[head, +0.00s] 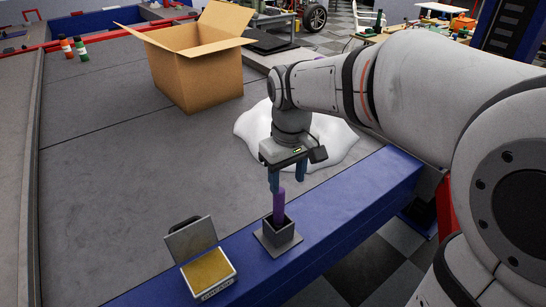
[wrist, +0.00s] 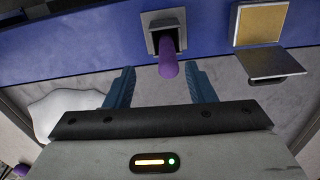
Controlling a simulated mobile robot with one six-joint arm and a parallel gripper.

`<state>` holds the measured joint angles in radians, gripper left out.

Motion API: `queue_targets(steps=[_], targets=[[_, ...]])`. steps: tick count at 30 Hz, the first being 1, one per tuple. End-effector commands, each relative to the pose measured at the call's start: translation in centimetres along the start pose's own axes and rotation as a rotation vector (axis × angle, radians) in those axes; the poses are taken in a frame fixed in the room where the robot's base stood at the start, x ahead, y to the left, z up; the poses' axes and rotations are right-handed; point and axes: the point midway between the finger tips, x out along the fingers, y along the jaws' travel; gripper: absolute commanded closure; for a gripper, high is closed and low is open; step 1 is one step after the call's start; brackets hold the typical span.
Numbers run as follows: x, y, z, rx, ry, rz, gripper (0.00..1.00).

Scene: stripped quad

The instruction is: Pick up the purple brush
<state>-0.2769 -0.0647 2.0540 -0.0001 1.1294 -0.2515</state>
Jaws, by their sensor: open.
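The purple brush (head: 279,204) stands upright in a dark grey square holder (head: 279,240) on the blue edge of the table. Its lower part is hidden inside the holder. In the wrist view the brush (wrist: 168,65) shows end-on, rising from the holder (wrist: 163,22). My gripper (head: 286,182) is above the holder, pointing down, with its blue fingers close to the brush's top. In the wrist view my gripper (wrist: 162,80) is open, with one finger on each side of the brush's line and a gap on both sides.
An open hinged box with a yellow pad (head: 208,270) sits left of the holder. A white lumpy mound (head: 325,143) lies behind my gripper. An open cardboard box (head: 198,65) stands farther back. Small bottles (head: 72,47) stand at the far left. The grey tabletop at left is clear.

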Motion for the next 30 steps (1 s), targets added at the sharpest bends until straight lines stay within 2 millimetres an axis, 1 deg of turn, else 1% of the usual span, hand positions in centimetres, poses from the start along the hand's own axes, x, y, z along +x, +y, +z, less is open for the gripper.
queue_targets(steps=[1, 3, 5, 14, 18, 21, 24, 30], targets=[[-0.6, -0.5, -0.9, -0.029, -0.011, -0.003, 0.5], [-0.6, -0.8, -1.5, -0.053, -0.021, -0.006, 0.5], [-0.2, -0.9, -1.7, -0.062, -0.025, -0.007, 0.5], [3.3, -1.0, -1.6, -0.063, -0.026, -0.008, 0.5], [5.6, -1.1, -1.5, -0.063, -0.027, -0.008, 0.5], [6.7, -1.1, -1.5, -0.063, -0.025, -0.007, 0.5], [7.1, -1.1, -1.5, -0.063, -0.022, -0.006, 0.5], [7.2, -1.1, -1.5, -0.063, -0.021, -0.006, 0.51]])
